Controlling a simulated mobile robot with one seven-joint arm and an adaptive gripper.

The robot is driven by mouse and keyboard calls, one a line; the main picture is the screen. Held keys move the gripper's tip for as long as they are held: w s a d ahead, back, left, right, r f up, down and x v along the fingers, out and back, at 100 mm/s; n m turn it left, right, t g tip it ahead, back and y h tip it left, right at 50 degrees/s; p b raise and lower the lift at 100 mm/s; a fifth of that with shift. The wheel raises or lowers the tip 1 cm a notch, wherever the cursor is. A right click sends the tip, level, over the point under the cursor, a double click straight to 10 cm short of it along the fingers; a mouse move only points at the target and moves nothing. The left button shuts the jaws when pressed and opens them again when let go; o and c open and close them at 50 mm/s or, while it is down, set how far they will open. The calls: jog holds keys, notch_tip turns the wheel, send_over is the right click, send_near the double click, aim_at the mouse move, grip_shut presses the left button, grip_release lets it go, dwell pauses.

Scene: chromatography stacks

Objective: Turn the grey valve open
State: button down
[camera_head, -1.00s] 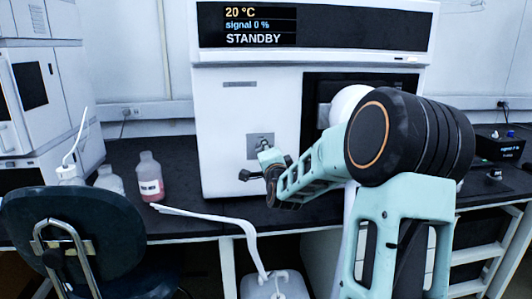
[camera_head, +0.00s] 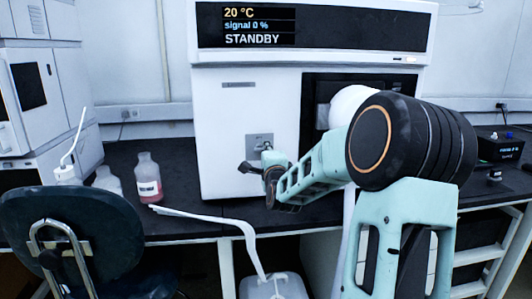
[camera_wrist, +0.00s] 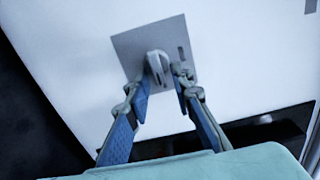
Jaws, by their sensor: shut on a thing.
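The grey valve (camera_wrist: 157,64) is a small rounded handle on a square grey plate (camera_wrist: 128,47) on the white instrument front. In the head view the plate (camera_head: 259,138) sits low on the instrument's front, left of the dark recess. My gripper (camera_wrist: 166,78) has its two blue-backed fingers on either side of the handle and is shut on it. In the head view my gripper (camera_head: 257,165) is at the plate, covering most of the valve. The handle's exact angle is hard to tell.
The white instrument's display (camera_head: 260,25) reads 20 °C, signal 0 %, STANDBY. A bottle with pink liquid (camera_head: 149,180) stands on the black bench to the left. A dark chair (camera_head: 75,235) is at front left. A white tube (camera_head: 215,220) runs down to a container below.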

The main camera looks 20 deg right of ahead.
jog(key=c, duration=2)
grip_release()
jog(key=shift+c, duration=0.2)
jog(key=v, duration=1.2)
jog(key=shift+r, duration=0.1)
